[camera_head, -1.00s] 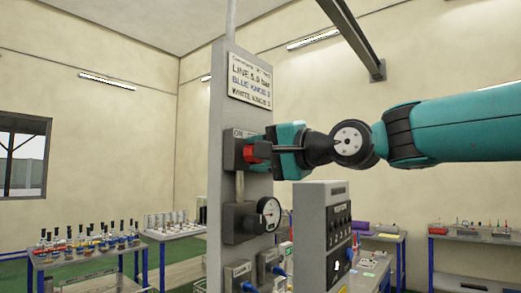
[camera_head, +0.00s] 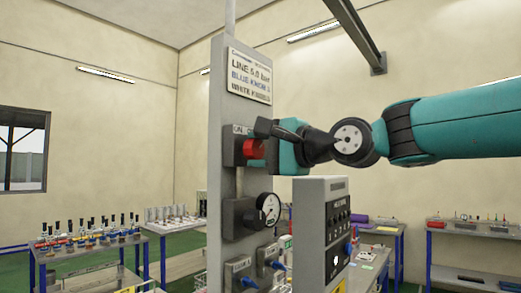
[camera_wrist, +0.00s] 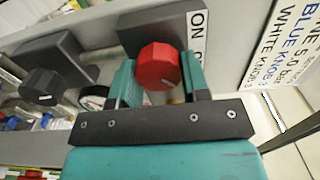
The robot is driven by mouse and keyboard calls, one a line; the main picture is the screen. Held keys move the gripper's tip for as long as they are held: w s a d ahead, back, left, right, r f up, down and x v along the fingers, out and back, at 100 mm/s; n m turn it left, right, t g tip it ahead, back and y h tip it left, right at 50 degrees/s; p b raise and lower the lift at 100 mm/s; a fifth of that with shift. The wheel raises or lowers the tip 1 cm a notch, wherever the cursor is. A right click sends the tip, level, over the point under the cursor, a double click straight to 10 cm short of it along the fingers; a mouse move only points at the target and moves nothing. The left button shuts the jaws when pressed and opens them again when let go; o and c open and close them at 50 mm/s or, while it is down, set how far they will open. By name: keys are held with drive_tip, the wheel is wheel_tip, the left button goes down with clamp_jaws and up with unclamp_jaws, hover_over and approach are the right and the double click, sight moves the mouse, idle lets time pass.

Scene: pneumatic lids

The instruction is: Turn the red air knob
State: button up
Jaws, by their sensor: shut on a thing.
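The red air knob (camera_head: 251,149) sticks out from a dark grey box (camera_head: 232,146) high on the grey column, beside an ON label. In the wrist view the red knob (camera_wrist: 158,66) sits between the two teal fingers of my gripper (camera_wrist: 158,78). My gripper (camera_head: 268,153) is shut on the knob, with a finger on each side. In the head view its fingers partly hide the knob's right side.
A round pressure gauge (camera_head: 268,209) is below the knob, with blue-handled valves lower down. A sign (camera_head: 249,76) is above. A grey control box (camera_head: 322,234) stands close below my arm. Tables with bottles (camera_head: 88,242) are behind.

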drive_tip(key=o, duration=0.9)
drive_tip(key=shift+b+v, duration=3.55)
drive_tip(key=shift+v, duration=5.25)
drive_tip(key=shift+f, duration=0.1)
